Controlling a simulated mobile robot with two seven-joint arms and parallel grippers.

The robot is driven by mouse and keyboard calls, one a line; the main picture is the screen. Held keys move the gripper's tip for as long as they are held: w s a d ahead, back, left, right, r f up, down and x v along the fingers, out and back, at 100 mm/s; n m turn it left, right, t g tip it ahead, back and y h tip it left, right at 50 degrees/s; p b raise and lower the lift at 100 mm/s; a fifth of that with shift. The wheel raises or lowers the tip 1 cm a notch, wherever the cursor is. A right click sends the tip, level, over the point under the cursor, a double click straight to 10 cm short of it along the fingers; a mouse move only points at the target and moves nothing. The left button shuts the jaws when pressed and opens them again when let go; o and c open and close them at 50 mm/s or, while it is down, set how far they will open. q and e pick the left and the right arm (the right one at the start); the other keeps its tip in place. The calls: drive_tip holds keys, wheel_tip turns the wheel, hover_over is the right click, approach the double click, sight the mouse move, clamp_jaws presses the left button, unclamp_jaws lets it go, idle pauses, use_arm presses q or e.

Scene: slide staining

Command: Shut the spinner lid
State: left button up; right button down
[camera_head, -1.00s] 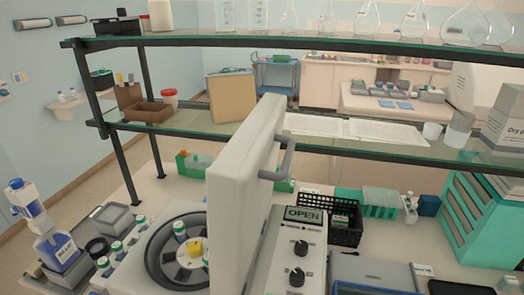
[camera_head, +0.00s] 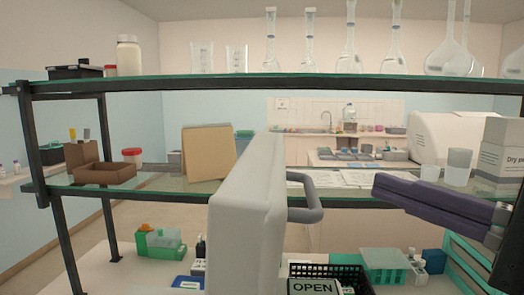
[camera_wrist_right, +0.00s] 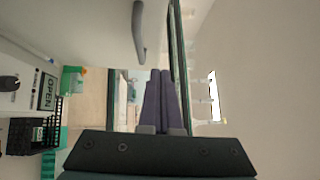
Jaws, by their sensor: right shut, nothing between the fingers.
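The spinner lid (camera_head: 245,220) stands upright as a pale grey slab in the middle of the head view. Its grey handle (camera_head: 312,205) sticks out on the right side and also shows at the top of the right wrist view (camera_wrist_right: 138,30). My right gripper (camera_head: 382,187), with purple fingers, is shut and empty. It is to the right of the handle, apart from it. Its fingers show together in the right wrist view (camera_wrist_right: 159,75). The spinner's panel sign reads OPEN (camera_head: 315,287). The bowl is out of view. My left gripper is not in view.
A glass shelf (camera_head: 130,190) runs behind the lid, with an upper shelf (camera_head: 180,85) holding glassware. A black basket (camera_head: 352,277) and a teal rack (camera_head: 383,262) stand to the lid's right. A box (camera_head: 500,150) stands on the lower shelf at right.

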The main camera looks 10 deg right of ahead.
sight(313, 196)
drive_tip(key=w+a+p, duration=0.1)
drive_tip(key=w+a, duration=0.1)
drive_tip(key=w+a+p, duration=0.2)
drive_tip(key=w+a+r+p, duration=0.1)
drive_tip(key=a, duration=0.1)
drive_tip(key=shift+w+p, duration=0.3)
drive_tip(key=shift+w, duration=0.1)
drive_tip(key=shift+w+a+f, duration=0.1)
drive_tip(key=shift+a+f, duration=0.05)
drive_tip(key=shift+a, duration=0.2)
